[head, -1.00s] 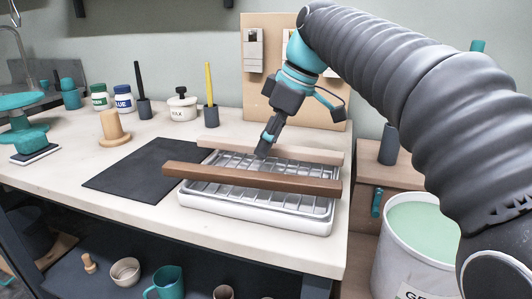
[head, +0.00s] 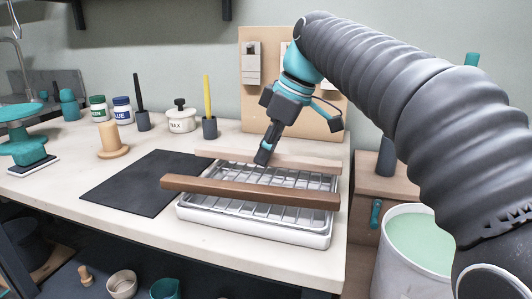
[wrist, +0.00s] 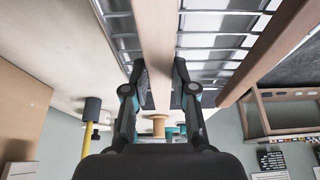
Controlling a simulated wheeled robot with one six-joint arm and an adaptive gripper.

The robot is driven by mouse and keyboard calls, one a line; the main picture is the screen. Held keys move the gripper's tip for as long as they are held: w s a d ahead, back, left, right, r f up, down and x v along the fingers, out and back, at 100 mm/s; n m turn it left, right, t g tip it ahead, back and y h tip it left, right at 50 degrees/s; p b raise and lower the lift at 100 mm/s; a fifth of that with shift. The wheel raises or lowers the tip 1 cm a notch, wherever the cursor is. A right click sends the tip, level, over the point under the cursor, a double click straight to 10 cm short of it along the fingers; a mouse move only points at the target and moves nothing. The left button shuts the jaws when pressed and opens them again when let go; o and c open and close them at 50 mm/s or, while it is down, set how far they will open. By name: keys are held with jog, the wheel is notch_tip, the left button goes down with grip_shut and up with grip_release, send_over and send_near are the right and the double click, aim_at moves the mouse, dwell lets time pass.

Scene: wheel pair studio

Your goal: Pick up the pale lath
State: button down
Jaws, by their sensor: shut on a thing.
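The pale lath (head: 305,161) lies lengthwise across the back of the metal rack tray (head: 255,227) in the head view. My gripper (head: 263,158) reaches down to it left of its middle. In the wrist view the pale lath (wrist: 155,35) runs between the two dark fingers of my gripper (wrist: 158,82), which are shut on its sides. The fingertips are partly hidden in the head view. I cannot tell whether the lath touches the tray.
A brown lath (head: 250,191) lies across the tray in front, parallel to the pale one. A dark mat (head: 140,182) is to the left. A yellow brush (head: 207,95) in a holder and a white wax pot (head: 181,118) stand behind. A beige tool board (head: 330,105) rises at the back.

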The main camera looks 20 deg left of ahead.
jog(key=v, duration=0.1)
jog(key=p+v, duration=0.1)
jog(key=v, duration=0.2)
jog(key=shift+w+a+r, duration=0.3)
jog(key=w+d+r+p, duration=0.3)
jog(key=w+d+r, duration=0.3)
jog(key=d, duration=0.2)
jog(key=shift+d, duration=0.25)
